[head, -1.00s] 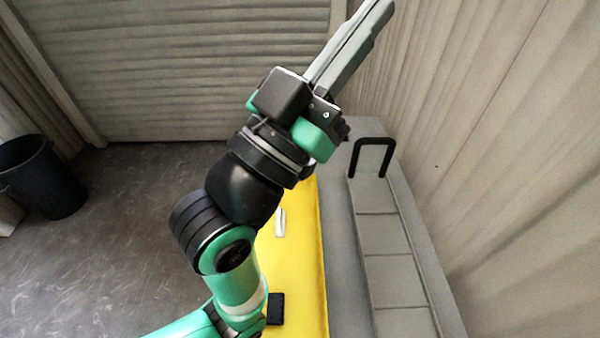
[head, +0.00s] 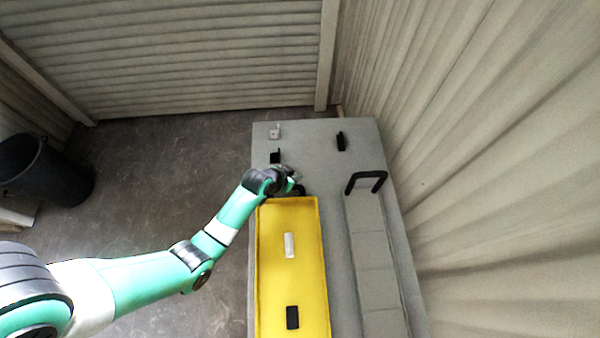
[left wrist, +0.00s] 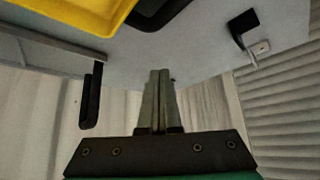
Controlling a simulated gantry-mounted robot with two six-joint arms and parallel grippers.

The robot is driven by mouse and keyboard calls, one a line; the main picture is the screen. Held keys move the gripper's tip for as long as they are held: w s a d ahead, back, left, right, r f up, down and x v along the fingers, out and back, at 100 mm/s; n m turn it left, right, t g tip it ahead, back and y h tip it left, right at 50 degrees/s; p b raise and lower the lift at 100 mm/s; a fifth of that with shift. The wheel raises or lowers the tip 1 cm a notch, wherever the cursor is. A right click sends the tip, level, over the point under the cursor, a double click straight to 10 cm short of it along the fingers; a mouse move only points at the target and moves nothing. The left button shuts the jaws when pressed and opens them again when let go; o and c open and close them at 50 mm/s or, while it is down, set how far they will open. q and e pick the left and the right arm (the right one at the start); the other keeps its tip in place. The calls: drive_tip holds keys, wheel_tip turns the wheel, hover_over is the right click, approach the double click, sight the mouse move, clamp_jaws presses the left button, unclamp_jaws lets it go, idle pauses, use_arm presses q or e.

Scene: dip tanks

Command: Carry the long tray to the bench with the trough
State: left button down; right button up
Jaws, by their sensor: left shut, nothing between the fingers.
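The long yellow tray (head: 265,290) lies on a grey bench (head: 310,160); its near end runs out of the head view. A black handle (head: 300,191) stands at its far end, partly hidden by my arm. My left gripper (head: 293,180) is at this far end, close to the handle; the head view hides whether they touch. In the left wrist view my left gripper (left wrist: 160,75) is shut and empty, with the handle (left wrist: 160,8) and a corner of the yellow tray (left wrist: 75,18) beyond its tips. My right gripper is not in view.
A long grey segmented piece (head: 370,250) with a black upright handle (head: 366,181) lies right of the tray; I cannot tell if it is the trough. Small black and white items lie in the tray and on the bench's far end. A dark bin (head: 45,170) stands left.

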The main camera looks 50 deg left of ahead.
use_arm(q)
drive_tip(key=b+x, duration=0.8)
drive_tip(key=x, duration=0.2)
drive_tip(key=shift+f, duration=0.25)
drive_tip(key=shift+p+v, duration=0.85)
drive_tip(key=shift+s+d+f+p, duration=0.15)
drive_tip(key=shift+s, duration=0.45)
drive_tip(key=shift+s+d+f+p, duration=0.1)
drive_tip(key=shift+s+p, duration=0.05)
drive_tip(key=shift+s, duration=0.75)
